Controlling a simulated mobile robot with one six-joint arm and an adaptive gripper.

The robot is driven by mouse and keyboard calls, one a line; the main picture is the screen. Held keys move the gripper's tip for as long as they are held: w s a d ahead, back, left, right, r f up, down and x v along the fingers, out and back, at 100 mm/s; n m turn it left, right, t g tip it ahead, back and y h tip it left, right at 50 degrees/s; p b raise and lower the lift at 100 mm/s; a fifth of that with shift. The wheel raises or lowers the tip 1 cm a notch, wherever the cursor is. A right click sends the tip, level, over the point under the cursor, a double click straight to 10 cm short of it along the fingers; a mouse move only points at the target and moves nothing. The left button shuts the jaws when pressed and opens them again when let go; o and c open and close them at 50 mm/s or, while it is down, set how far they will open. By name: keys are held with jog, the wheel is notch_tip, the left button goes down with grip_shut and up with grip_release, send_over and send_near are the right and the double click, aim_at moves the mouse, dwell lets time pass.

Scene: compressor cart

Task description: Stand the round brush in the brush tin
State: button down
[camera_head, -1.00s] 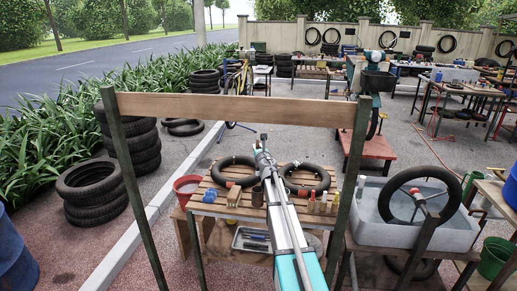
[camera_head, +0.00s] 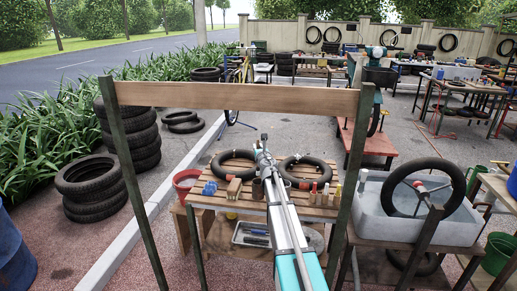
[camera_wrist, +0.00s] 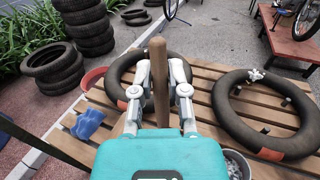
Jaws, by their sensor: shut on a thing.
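My gripper (camera_wrist: 160,85) is shut on a wooden handle (camera_wrist: 158,65), taken to be the round brush's. The handle stands nearly upright between the fingers and its top is bare. The brush's lower end is hidden behind my gripper. In the head view my gripper (camera_head: 264,142) is above the slatted bench, and the brush is too small to make out there. In the wrist view a grey-rimmed container (camera_wrist: 236,163) shows partly at the lower edge, right of my gripper.
Two black inner tubes (camera_wrist: 268,110) lie on the slatted bench (camera_wrist: 208,80). A wooden crossbar frame (camera_head: 235,97) spans in front. A water tub (camera_head: 372,222) is at right.

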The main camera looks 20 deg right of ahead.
jog(key=shift+f+b, duration=3.95)
jog(key=shift+f, duration=0.25)
jog(key=c, duration=0.6)
grip_release()
jog(key=shift+o, duration=0.2)
jog(key=shift+s, duration=0.15)
jog(key=s+a, duration=0.2)
jog(key=s, duration=0.9)
jog(key=shift+s+a, duration=0.2)
jog(key=shift+s, duration=0.05)
